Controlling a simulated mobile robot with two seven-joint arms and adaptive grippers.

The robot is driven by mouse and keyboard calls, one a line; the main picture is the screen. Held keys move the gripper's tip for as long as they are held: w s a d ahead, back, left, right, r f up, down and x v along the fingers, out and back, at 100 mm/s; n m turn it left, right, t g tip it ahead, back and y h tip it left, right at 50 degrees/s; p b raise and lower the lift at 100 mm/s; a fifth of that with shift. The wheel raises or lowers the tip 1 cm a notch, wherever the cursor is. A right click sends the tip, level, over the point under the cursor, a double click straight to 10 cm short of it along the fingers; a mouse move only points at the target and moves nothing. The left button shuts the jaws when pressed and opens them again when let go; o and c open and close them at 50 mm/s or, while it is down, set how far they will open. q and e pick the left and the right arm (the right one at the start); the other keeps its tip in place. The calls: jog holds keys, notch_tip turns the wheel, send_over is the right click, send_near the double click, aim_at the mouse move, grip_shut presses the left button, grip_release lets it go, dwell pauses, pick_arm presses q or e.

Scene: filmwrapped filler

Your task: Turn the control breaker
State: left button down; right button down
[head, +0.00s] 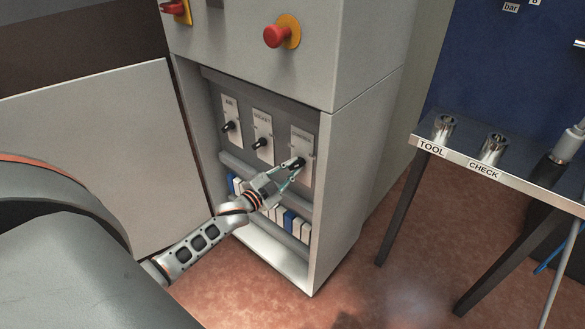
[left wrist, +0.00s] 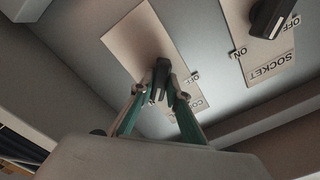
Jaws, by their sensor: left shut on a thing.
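The control breaker (head: 302,144) is the rightmost of three pale plates in the open cabinet, each with a black handle. My left gripper (head: 295,167) has its fingers around the black handle of the control breaker and is shut on it. In the left wrist view the two fingers (left wrist: 158,97) lie on either side of the handle (left wrist: 161,72). An OFF mark shows beside it, and the fingers partly hide the name on the plate. I cannot tell how far the handle is turned. My right gripper is not in view.
The socket breaker (head: 262,132) and the air breaker (head: 231,115) stand to the left. A row of blue and white blocks (head: 289,220) lies below. A red button (head: 278,35) sticks out above. A metal table (head: 505,160) stands to the right with floor between.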

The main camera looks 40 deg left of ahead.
pick_arm(q)
jog(key=c, duration=2)
grip_release()
jog(key=shift+o, duration=0.2)
jog(key=shift+s, duration=0.1)
jog(key=s, duration=1.1)
jog(key=shift+s+a, duration=0.4)
jog(key=shift+a, duration=0.05)
